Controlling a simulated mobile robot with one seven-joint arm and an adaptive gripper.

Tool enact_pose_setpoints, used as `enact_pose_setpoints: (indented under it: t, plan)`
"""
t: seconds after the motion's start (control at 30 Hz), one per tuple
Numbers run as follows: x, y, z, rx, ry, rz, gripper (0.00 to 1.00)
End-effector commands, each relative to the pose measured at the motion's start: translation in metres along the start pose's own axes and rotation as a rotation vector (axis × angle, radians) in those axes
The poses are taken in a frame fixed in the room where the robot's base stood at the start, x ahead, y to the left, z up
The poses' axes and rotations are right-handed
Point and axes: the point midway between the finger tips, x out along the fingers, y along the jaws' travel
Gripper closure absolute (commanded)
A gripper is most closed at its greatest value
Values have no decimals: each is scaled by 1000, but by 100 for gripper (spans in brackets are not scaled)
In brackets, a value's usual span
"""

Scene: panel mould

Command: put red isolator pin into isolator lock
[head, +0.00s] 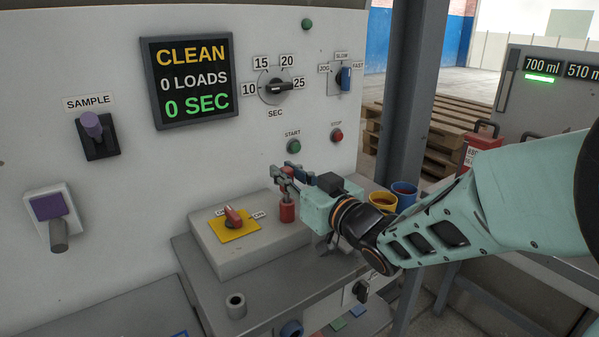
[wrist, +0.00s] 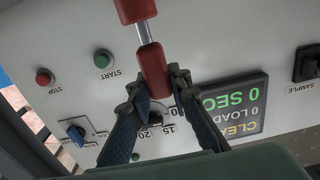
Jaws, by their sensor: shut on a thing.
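My gripper (head: 291,179) is shut on the red isolator pin (head: 287,209), near the right side of the grey box. In the wrist view the pin (wrist: 154,72) has two red parts joined by a silver neck, with my gripper (wrist: 160,80) closed around the nearer red part. The pin is roughly upright in the head view; I cannot tell if its lower end touches the box top. An isolator switch with a red handle (head: 234,215) on a yellow plate (head: 240,232) is left of the pin. No separate lock opening is clearly visible.
The grey box (head: 222,262) sits on a ledge against the white panel. A hollow grey cylinder (head: 236,306) stands in front of it. Yellow (head: 383,201) and blue (head: 404,193) cups are behind my wrist. START (head: 294,146) and STOP (head: 336,135) buttons are above.

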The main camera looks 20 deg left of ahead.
Motion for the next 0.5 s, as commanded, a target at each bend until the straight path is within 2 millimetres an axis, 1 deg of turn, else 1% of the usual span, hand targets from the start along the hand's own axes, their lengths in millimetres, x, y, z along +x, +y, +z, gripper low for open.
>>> enact_pose_setpoints:
  t: [0.5]
  plan:
    - [0,0,14,0,1,0,100]
